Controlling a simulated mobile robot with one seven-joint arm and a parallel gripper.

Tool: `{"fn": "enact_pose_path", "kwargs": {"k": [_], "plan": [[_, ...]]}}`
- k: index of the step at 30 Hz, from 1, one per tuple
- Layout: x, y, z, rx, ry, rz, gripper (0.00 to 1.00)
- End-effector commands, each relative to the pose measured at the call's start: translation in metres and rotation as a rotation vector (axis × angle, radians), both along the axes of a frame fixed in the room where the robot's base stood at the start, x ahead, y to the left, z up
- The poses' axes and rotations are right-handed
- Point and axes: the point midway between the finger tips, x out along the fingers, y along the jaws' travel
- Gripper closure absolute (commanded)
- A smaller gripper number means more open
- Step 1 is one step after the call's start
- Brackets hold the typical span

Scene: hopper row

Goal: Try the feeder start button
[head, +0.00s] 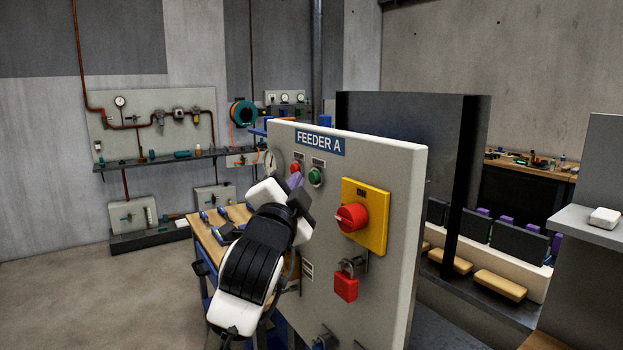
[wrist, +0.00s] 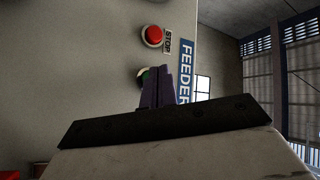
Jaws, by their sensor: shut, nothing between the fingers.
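The grey FEEDER A panel (head: 390,180) stands upright in front of me. Near its top are a red button (head: 295,168) and a green button (head: 316,177), under small labels. In the wrist view the red button (wrist: 153,36) is marked STOP, and the green button (wrist: 141,76) is mostly hidden behind my fingers. My gripper (head: 296,180) is shut and empty, its purple fingers close to the panel by the two buttons. The fingertips (wrist: 160,70) overlap the green button in the wrist view; I cannot tell whether they touch it. The green button's label is unreadable.
A red rotary switch (head: 351,217) on a yellow plate sits right of the buttons. A red padlock (head: 346,285) hangs below it; whether it locks anything is unclear. A wooden-topped bench (head: 205,238) stands behind my arm at left. Floor at the far left is clear.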

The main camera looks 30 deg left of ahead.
Motion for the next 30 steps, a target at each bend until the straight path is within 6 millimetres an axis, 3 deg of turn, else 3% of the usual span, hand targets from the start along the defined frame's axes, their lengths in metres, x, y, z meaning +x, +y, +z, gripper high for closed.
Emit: {"fn": "enact_pose_path", "kwargs": {"k": [30], "plan": [[0.0083,-0.0034,-0.0002,0.0,0.0,0.0,1.0]]}}
